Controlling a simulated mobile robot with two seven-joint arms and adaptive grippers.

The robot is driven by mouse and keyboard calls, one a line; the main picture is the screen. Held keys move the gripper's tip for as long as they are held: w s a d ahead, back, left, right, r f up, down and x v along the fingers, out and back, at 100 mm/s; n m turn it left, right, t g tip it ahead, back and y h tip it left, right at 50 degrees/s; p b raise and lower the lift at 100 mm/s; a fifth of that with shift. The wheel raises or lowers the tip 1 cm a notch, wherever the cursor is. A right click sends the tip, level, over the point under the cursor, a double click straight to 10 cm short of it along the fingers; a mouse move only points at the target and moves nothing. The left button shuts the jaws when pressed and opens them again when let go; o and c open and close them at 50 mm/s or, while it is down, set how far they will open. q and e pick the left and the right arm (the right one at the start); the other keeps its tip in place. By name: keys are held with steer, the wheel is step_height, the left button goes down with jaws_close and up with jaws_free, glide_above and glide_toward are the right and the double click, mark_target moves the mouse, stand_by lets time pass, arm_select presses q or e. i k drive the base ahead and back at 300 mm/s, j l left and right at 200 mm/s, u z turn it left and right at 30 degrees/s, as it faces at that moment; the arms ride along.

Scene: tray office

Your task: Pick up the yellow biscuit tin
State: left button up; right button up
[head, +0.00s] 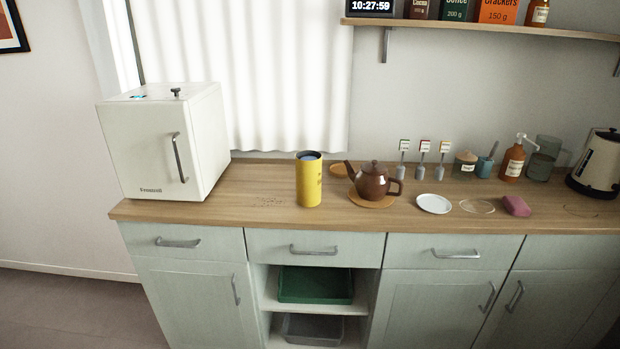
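A tall yellow cylindrical tin (309,183) stands upright on the wooden counter, near its front edge and left of the teapot. It has dark lettering on its side, too small to read, and a dark rim with a bluish top. No gripper touches it. Neither my left nor my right gripper shows in the head view.
A brown teapot (373,183) on a round mat stands close right of the tin, its spout toward it. A white box-shaped appliance (160,142) stands at the left. Crumbs (268,202) lie left of the tin. A white saucer (434,204) lies further right.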

mark_target(308, 173)
steer(key=i+j, duration=0.6)
steer(key=j, duration=0.15)
steer(key=i+j+z, duration=0.2)
steer(key=z, duration=0.15)
steer(key=i+j+z, duration=0.3)
steer(key=j, duration=0.2)
steer(key=k+l, duration=0.05)
steer(key=k, duration=0.05)
